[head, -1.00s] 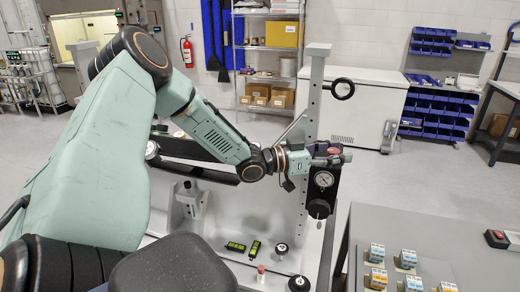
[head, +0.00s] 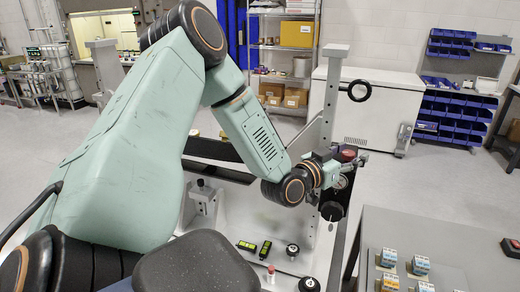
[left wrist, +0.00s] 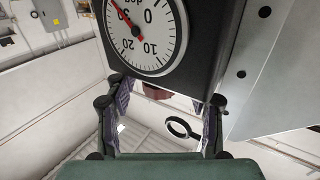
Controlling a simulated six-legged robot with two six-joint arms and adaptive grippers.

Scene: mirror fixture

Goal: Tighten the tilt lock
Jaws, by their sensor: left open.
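The mirror fixture's upright post (head: 329,100) carries a dial gauge (head: 342,182) with a black knob (head: 332,211) below it. A dark red knob (head: 347,154) shows just behind my left gripper (head: 350,166). In the left wrist view, the degree dial (left wrist: 146,30) fills the top on a black block. My left gripper (left wrist: 165,98) is open there, its fingers apart below the block. A dark reddish part (left wrist: 158,91), perhaps the red knob, shows between the fingers, partly hidden by the block. I cannot tell whether a finger touches it. My right gripper is not in view.
A black ring (head: 357,91) sticks out right of the post. Small knobs (head: 292,250) and green-faced modules (head: 247,245) sit on the fixture's base. A grey table (head: 440,240) with small blocks stands at the right. The floor behind it is clear.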

